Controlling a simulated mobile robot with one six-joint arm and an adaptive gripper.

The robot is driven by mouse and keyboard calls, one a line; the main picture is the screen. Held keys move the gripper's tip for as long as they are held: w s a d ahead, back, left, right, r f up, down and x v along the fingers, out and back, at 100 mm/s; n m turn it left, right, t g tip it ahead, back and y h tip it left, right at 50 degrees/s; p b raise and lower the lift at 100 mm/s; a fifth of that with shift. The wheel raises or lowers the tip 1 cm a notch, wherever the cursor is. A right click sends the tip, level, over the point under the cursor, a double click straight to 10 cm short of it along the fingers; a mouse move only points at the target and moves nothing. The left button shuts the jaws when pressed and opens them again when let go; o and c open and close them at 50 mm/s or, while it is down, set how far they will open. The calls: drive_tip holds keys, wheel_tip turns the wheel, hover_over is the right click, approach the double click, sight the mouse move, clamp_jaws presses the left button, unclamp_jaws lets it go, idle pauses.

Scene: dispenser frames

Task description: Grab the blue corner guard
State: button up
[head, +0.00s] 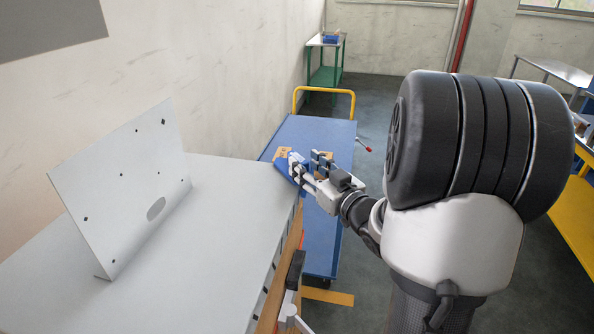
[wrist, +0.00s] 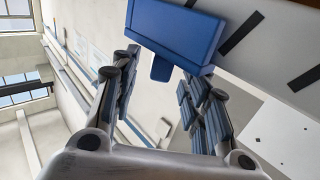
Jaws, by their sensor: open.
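The blue corner guard (head: 285,170) sits at the far right corner of the pale table (head: 215,190) in the head view, partly hidden by my gripper. In the wrist view the guard (wrist: 178,30) is a blue block at the top, against the slotted table edge, with a small tab hanging from it. My gripper (head: 309,170) is beside the guard at that corner. In the wrist view my gripper (wrist: 163,76) is open, with nothing held. The tab shows between its fingertips; I cannot tell if they touch the guard.
An upright white panel (head: 125,190) with holes stands on the table's left part. A blue cart (head: 335,133) with a yellow handle stands just beyond and right of the table corner. A green stand (head: 326,77) is farther back. Grey floor (head: 385,90) is clear beyond the cart.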

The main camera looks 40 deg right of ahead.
sight(290, 151)
drive_tip(key=w, duration=0.5)
drive_tip(key=shift+w+d+b, duration=0.15)
drive_tip(key=shift+w+b, duration=0.15)
drive_tip(key=shift+b, duration=0.1)
clamp_jaws()
